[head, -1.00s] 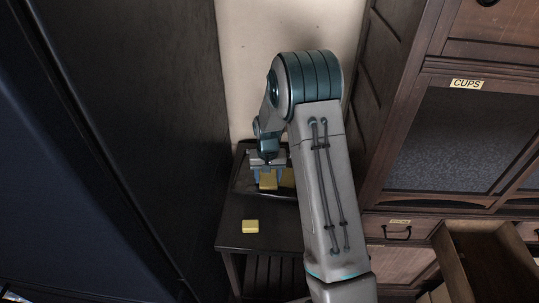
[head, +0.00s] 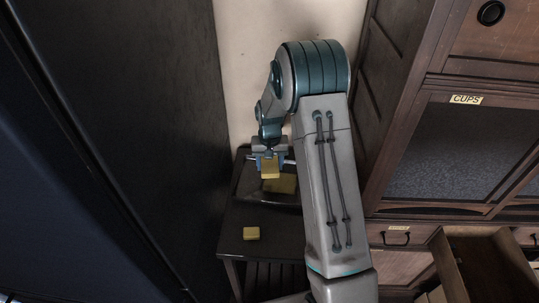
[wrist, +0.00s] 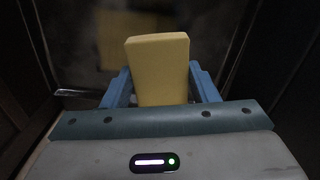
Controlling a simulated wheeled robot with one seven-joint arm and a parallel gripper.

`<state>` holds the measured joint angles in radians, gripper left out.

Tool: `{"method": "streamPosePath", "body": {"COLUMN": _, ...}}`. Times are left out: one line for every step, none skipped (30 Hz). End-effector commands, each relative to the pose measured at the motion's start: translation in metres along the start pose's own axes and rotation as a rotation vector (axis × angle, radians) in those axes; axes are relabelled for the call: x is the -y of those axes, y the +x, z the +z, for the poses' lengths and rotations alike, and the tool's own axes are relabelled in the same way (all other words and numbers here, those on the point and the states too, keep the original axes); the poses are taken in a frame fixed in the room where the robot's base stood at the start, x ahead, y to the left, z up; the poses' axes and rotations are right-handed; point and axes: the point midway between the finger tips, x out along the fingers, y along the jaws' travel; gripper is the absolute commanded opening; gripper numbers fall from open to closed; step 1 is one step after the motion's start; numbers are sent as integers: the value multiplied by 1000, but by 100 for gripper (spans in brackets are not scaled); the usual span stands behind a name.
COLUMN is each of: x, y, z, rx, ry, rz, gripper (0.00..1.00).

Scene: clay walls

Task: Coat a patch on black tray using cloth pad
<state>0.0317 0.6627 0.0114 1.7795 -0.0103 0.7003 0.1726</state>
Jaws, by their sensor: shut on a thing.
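My gripper (head: 270,163) is shut on a yellow cloth pad (head: 270,171), held over the back part of the black tray. In the wrist view the pad (wrist: 158,70) stands upright between the blue fingers. The black tray (head: 250,188) sits at the back of a small dark table, partly hidden by my arm. A flat yellow patch (head: 284,186) shows on the tray's floor, just below and right of the pad in the head view. The pad appears raised clear of it, though the exact gap is hard to tell.
A small yellow block (head: 251,233) lies on the bare front of the dark table (head: 235,215). A tall dark panel stands close at left. At right are a cabinet labelled CUPS (head: 465,99) and an open drawer (head: 485,265).

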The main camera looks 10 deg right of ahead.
Motion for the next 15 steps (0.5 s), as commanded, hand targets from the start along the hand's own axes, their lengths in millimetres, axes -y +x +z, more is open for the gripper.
{"method": "streamPosePath", "body": {"x": 1, "y": -8, "z": 0, "rx": -1, "ry": -1, "rz": 0, "gripper": 32}}
{"method": "streamPosePath", "body": {"x": 1, "y": -11, "z": 0, "rx": -1, "ry": -2, "rz": 0, "gripper": 32}}
{"method": "streamPosePath", "body": {"x": 1, "y": -14, "z": 0, "rx": -1, "ry": -2, "rz": 0, "gripper": 32}}
{"method": "streamPosePath", "body": {"x": 1, "y": -16, "z": 0, "rx": -2, "ry": -2, "rz": 0, "gripper": 32}}
{"method": "streamPosePath", "body": {"x": 1, "y": -18, "z": 0, "rx": -2, "ry": -2, "rz": 0, "gripper": 32}}
{"method": "streamPosePath", "body": {"x": 1, "y": -20, "z": 0, "rx": -2, "ry": -2, "rz": 0, "gripper": 32}}
{"method": "streamPosePath", "body": {"x": 1, "y": -21, "z": 0, "rx": -2, "ry": -2, "rz": 0, "gripper": 32}}
{"method": "streamPosePath", "body": {"x": 1, "y": -22, "z": 0, "rx": -2, "ry": -2, "rz": 0, "gripper": 32}}
{"method": "streamPosePath", "body": {"x": 1, "y": -22, "z": 0, "rx": -2, "ry": -2, "rz": 0, "gripper": 32}}
{"method": "streamPosePath", "body": {"x": 1, "y": -22, "z": 0, "rx": -2, "ry": -2, "rz": 0, "gripper": 32}}
{"method": "streamPosePath", "body": {"x": 1, "y": -22, "z": 0, "rx": -1, "ry": -2, "rz": 0, "gripper": 32}}
{"method": "streamPosePath", "body": {"x": 1, "y": -22, "z": 0, "rx": -1, "ry": -2, "rz": 0, "gripper": 32}}
{"method": "streamPosePath", "body": {"x": 1, "y": -22, "z": 0, "rx": -1, "ry": -2, "rz": 0, "gripper": 32}}
{"method": "streamPosePath", "body": {"x": 1, "y": -22, "z": 0, "rx": -1, "ry": -2, "rz": 0, "gripper": 32}}
{"method": "streamPosePath", "body": {"x": 1, "y": -22, "z": 0, "rx": -1, "ry": -2, "rz": 0, "gripper": 32}}
